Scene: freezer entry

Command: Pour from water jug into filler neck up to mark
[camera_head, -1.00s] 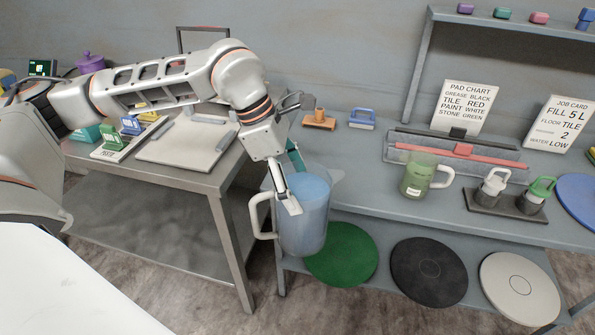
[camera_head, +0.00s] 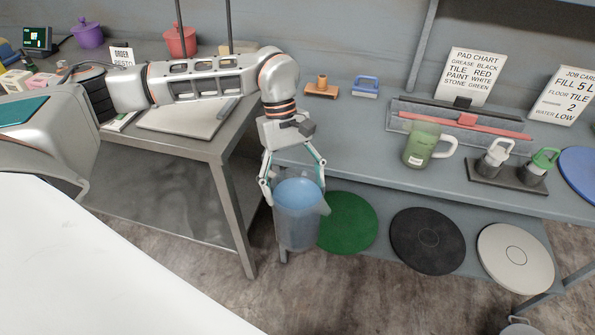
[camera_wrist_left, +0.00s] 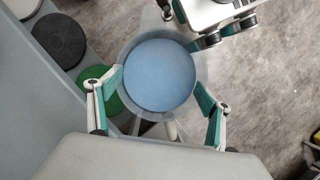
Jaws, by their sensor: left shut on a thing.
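The water jug (camera_head: 297,222) is a translucent vessel holding blue water. It hangs upright in my left gripper (camera_head: 293,190), in front of the bench and above the floor. In the left wrist view the jug (camera_wrist_left: 160,84) is seen from above, with the gripper's fingers (camera_wrist_left: 160,98) on both sides of it. The jug's spout points right in the head view. The filler neck is not clearly in view.
Green (camera_head: 347,222), black (camera_head: 427,241) and white (camera_head: 515,258) discs sit on the lower shelf. A table (camera_head: 213,150) stands left.

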